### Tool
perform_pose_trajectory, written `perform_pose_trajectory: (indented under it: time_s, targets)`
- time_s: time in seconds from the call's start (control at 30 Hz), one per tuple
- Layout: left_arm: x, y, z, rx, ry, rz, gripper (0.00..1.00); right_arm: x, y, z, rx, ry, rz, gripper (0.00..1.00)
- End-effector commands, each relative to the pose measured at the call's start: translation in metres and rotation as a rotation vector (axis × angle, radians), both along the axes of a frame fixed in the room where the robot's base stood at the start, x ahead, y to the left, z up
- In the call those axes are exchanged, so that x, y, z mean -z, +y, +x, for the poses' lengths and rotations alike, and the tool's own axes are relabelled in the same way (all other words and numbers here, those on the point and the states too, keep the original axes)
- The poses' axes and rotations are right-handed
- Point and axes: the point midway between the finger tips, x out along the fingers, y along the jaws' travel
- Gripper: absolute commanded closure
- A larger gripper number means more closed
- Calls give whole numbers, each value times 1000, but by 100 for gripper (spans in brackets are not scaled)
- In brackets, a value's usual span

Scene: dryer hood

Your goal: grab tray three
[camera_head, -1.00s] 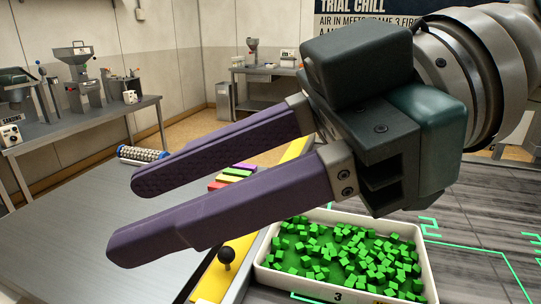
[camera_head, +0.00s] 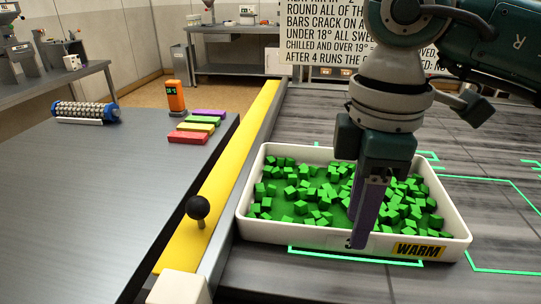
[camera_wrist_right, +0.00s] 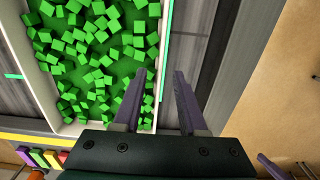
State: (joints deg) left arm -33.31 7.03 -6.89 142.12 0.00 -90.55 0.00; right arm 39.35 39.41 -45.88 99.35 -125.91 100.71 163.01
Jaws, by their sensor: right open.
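Tray three (camera_head: 262,228) is a white, shallow tray filled with loose green cubes on the dark grey surface. Its near wall bears a yellow WARM label and a partly hidden 3. My right gripper (camera_head: 356,232) points down at this near wall, open, one finger on the cube side and one outside. In the right wrist view, the tray wall (camera_wrist_right: 158,60) runs between the two purple fingers of the right gripper (camera_wrist_right: 160,74). Contact with the wall cannot be told. A purple finger-like piece, perhaps of my left gripper, shows at the lower right corner there.
A yellow strip (camera_head: 232,150) with a black knob lever (camera_head: 198,208) runs left of the tray. The grey table (camera_head: 110,190) beyond holds coloured bars (camera_head: 197,126), an orange device (camera_head: 176,97) and a roller (camera_head: 86,111). Green outlines mark the surface around the tray.

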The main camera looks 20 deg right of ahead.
Motion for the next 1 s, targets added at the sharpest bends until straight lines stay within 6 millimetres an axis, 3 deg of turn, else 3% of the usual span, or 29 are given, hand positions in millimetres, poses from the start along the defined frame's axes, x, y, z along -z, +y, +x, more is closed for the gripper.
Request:
perform_pose_trajectory:
  time_s: [0.2, 0.47, 0.8, 1.0]
  targets:
    - [-1, -1, 0, -2, 0, -4, 100, 28, 1, 0, -1, 3, 1, 59]
    - [-1, -2, 0, -4, 0, -6, 100, 30, 2, 0, -2, 0, 1, 60]
    - [-1, -1, 0, -3, -1, -6, 100, 29, 2, 0, -2, 0, 1, 98]
    - [-1, -1, 0, -4, -1, -5, 100, 29, 2, 0, -2, 0, 1, 100]
